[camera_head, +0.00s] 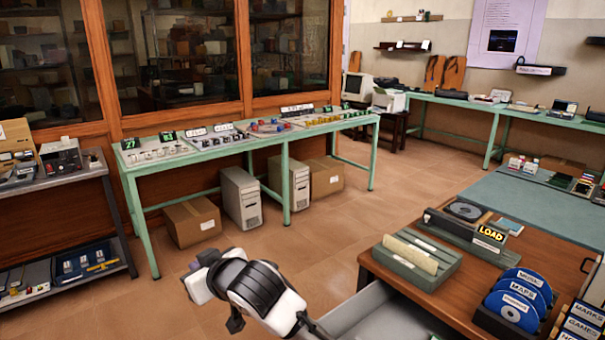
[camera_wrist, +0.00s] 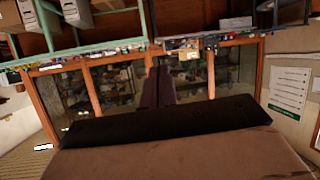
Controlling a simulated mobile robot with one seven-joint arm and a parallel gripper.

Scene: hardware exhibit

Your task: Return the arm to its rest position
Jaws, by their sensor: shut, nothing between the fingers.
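My arm (camera_head: 255,288) shows at the bottom middle of the head view, a white and black folded shape over the tiled floor, with nothing touching it that I can see. Its fingers cannot be made out there. In the wrist view, my gripper (camera_wrist: 158,72) shows as two dark fingers side by side, closed together and empty, above a wide dark bar. The wrist view is turned upside down, with the glass cabinets behind the fingers.
A brown desk (camera_head: 371,268) with a grey slotted rack (camera_head: 418,265) and blue discs (camera_head: 517,300) stands right of my arm. A grey open drawer (camera_head: 365,318) juts out beside it. A green table (camera_head: 222,150) stands behind. The middle floor (camera_head: 318,245) is clear.

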